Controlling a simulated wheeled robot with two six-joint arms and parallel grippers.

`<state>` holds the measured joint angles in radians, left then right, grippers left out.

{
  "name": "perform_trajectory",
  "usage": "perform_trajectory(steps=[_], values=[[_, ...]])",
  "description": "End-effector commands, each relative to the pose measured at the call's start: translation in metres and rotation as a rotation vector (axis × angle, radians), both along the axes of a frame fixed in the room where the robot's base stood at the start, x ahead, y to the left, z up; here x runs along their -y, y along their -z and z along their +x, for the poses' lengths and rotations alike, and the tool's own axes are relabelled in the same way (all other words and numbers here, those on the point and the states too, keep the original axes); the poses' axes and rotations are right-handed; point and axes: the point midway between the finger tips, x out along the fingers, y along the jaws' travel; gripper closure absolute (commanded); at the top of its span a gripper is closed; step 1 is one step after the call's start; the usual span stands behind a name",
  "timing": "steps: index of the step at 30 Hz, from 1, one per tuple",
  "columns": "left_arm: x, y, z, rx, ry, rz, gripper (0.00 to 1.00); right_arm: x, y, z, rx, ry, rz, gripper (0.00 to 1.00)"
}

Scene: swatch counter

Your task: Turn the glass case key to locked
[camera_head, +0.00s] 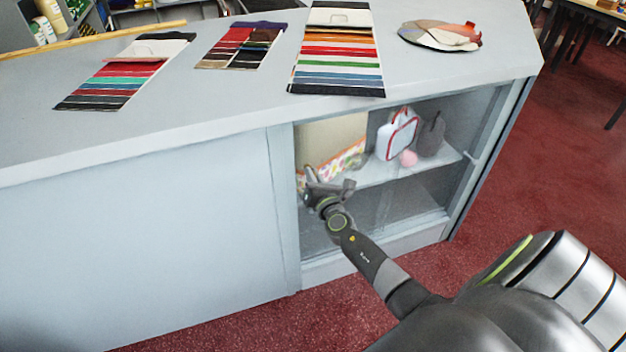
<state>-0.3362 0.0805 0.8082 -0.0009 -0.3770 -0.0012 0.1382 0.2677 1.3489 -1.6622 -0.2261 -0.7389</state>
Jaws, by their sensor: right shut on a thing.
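The glass case (400,205) is set into the front of the grey counter, with a shelf behind its glass. My right arm reaches in from the lower right. My right gripper (312,178) is at the left side of the case front, close to the frame post. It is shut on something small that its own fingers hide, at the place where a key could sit. The key itself does not show, so I cannot tell which way it is turned. My left gripper is not in view.
Swatch cards (336,52) and a fan of samples (440,36) lie on the counter top (200,105). Red carpet (540,170) is clear to the right; a table stands at the upper right.

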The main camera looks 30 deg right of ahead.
Motion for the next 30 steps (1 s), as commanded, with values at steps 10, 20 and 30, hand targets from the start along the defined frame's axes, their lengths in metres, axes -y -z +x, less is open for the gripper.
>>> perform_trajectory(steps=[10, 20, 30], values=[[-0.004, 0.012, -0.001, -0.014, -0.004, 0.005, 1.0, 0.001, 0.004, 0.0, 0.077, -0.002, 0.322, 1.0], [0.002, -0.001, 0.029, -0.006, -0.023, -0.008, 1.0, 0.001, 0.004, -0.001, 0.149, -0.002, 0.627, 1.0], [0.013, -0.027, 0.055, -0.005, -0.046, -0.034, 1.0, 0.002, 0.005, -0.001, 0.215, 0.0, 0.901, 1.0]])
